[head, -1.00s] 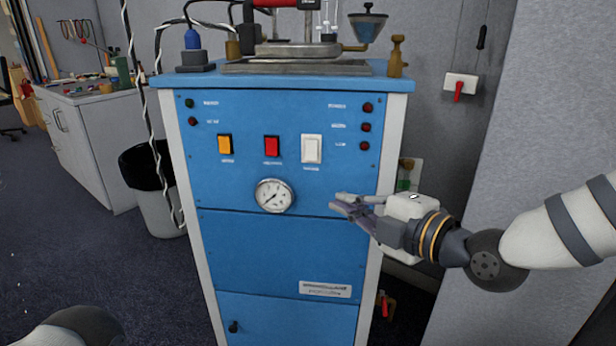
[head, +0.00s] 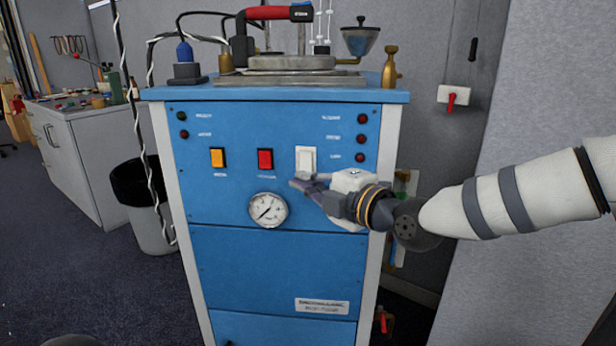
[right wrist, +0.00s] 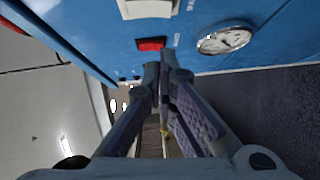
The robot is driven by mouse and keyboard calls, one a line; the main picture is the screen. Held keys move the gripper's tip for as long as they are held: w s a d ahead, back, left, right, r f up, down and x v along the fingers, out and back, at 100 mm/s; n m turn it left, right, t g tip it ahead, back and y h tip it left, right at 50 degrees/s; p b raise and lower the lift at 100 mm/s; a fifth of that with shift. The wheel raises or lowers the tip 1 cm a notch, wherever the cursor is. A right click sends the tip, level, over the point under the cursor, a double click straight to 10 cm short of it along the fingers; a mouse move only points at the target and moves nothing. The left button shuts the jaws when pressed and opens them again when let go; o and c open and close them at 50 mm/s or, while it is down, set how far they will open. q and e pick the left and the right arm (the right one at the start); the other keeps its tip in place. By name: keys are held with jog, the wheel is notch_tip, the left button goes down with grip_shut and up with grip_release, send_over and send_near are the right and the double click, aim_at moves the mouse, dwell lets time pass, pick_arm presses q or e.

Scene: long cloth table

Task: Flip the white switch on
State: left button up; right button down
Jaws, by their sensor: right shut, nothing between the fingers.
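The white switch (head: 306,159) is a rocker on the upper front of the blue cabinet (head: 270,265), to the right of the red switch (head: 265,160). Its lower edge is partly covered by my right gripper (head: 298,182), which is shut and empty just below it. In the right wrist view the white switch (right wrist: 150,8) is at the top edge, partly cut off, beyond the shut fingertips (right wrist: 165,72). I cannot tell whether the fingers touch the panel or the switch. My left gripper is not in view.
An orange switch (head: 218,158) and a round gauge (head: 268,210) share the panel. Apparatus with a red handle (head: 275,13) stands on top. A grey wall panel (head: 560,110) stands at the right.

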aim_at(306, 163)
pick_arm(q)
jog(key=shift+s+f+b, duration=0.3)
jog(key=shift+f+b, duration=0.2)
jog(key=shift+b, duration=0.05)
pick_arm(e)
jog(key=w, duration=0.4)
jog(key=shift+w+d+f, duration=0.1)
jog(key=shift+w+f, duration=0.05)
jog(key=shift+f, duration=0.15)
